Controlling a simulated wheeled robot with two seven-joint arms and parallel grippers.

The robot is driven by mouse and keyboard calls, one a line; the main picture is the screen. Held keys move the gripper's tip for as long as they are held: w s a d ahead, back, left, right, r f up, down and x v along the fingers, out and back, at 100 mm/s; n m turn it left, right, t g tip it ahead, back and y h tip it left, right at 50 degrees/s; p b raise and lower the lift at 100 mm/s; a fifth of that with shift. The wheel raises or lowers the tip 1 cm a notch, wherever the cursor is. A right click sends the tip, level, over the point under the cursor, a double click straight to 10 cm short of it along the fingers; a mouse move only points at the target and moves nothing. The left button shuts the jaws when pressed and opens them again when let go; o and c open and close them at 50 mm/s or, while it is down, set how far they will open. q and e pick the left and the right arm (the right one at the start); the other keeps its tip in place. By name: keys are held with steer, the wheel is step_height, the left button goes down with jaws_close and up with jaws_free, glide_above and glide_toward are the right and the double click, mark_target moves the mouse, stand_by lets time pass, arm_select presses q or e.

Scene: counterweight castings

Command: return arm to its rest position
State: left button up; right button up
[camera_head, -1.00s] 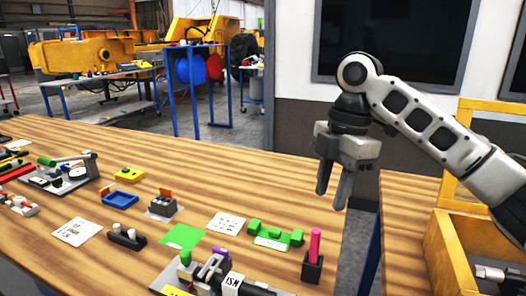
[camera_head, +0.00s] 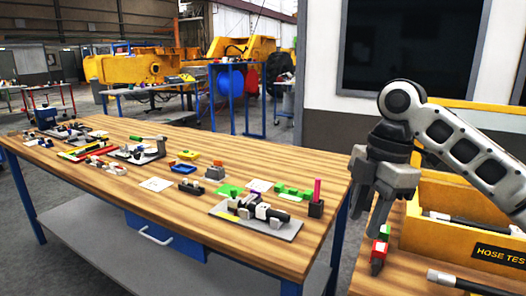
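My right arm comes in from the right. Its gripper (camera_head: 369,205) hangs pointing down in front of the gap between the long wooden table (camera_head: 230,170) and the bench at the right. Its two fingers stand apart with nothing between them, and it touches nothing that I can see. My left gripper is not in view.
The long table holds a grey fixture plate (camera_head: 226,213), a pink peg in a dark block (camera_head: 316,207), green blocks (camera_head: 293,192) and a blue tray (camera_head: 184,169). A yellow bin (camera_head: 455,236) and a red-green part (camera_head: 379,252) are on the right bench.

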steer(key=s+a+f+m+t+y, duration=0.1)
steer(key=a+f+m+t+y, duration=0.2)
steer(key=f, duration=0.6)
steer(key=s+a+f+m, duration=0.1)
steer(key=a+f+m, duration=0.3)
steer(key=f, duration=0.5)
steer(key=s+a+f+m+t+y, duration=0.1)
steer(key=a+f+m+t+y, duration=0.1)
steer(key=a+f, duration=0.5)
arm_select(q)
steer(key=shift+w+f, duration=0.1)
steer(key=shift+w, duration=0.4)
arm_select(e)
steer(key=s+d+f+m+t+h, duration=0.2)
steer(key=s+d+f+m, duration=0.2)
steer(key=s, duration=0.3)
steer(key=s+d+f+m+t+h, duration=0.2)
steer(key=s+d+f+m+t, duration=0.1)
steer(key=s+d+f+m, duration=0.2)
steer(key=s+d+f, duration=0.1)
steer(key=s+d, duration=0.1)
steer(key=s, duration=0.1)
steer(key=shift+s+d+f+m, duration=0.2)
steer(key=shift+s+f+m, duration=0.05)
steer(key=shift+f+m, duration=0.05)
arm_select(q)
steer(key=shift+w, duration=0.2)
